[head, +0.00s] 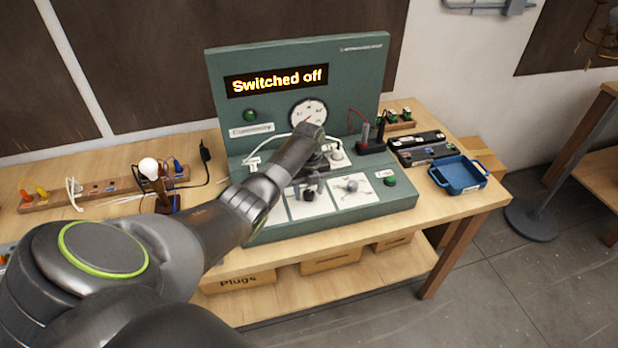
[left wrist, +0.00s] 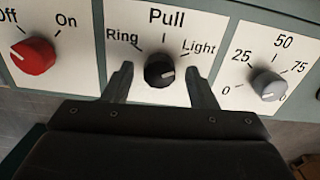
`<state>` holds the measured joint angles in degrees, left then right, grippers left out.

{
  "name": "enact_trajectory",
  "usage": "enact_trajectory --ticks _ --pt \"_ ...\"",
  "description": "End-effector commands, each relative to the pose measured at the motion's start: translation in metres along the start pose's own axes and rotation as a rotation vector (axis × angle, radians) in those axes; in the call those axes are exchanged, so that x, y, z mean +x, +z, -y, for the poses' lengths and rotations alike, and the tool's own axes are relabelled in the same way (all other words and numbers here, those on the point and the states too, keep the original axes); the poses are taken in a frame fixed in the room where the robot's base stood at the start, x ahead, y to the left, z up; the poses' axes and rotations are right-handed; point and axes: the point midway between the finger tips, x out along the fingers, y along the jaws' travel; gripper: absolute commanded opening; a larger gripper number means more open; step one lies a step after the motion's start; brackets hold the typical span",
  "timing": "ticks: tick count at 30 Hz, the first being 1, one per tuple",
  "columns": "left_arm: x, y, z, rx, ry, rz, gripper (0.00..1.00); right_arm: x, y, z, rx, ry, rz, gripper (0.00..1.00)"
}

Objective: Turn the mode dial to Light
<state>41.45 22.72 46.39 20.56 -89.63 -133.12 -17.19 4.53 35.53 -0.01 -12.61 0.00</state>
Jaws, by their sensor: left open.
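The mode dial (left wrist: 159,73) is a black round knob on a white plate marked Ring, Pull and Light. Its white mark lies on the right of its face, towards the Light side; I cannot tell whether it lines up exactly with that label. My left gripper (left wrist: 160,70) is open, with one finger on each side of the dial and gaps visible between them. In the head view the left gripper (head: 314,170) is over the console (head: 400,202), and the dial (head: 309,193) shows just below it. My right gripper is not in view.
A red Off/On knob (left wrist: 33,55) sits left of the dial and a grey numbered knob (left wrist: 268,86) sits right. The console's display (head: 277,80) reads "Switched off". A blue tray (head: 458,175) and a black case (head: 420,147) stand right of the console.

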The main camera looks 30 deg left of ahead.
Motion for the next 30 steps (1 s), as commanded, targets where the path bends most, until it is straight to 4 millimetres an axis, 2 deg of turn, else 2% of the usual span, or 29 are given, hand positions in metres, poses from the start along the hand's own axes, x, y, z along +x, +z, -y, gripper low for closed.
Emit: enact_trajectory --ticks 5,8,18,22,23,30 --pt "-0.017 0.001 0.000 0.000 -0.003 0.004 0.52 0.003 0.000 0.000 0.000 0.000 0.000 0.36" --pt "-0.034 0.002 0.000 0.001 -0.003 0.006 0.52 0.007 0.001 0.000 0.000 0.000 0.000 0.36" --pt "-0.115 0.001 0.001 0.002 -0.004 0.008 0.52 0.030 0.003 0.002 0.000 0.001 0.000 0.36" --pt "-0.151 0.001 0.001 0.001 -0.002 0.005 0.52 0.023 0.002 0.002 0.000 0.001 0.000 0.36" --pt "-0.156 0.000 0.000 0.001 0.000 0.002 0.52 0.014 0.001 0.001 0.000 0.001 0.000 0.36" --pt "-0.171 0.000 0.000 0.001 0.000 0.001 0.52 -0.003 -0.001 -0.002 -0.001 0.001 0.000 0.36"
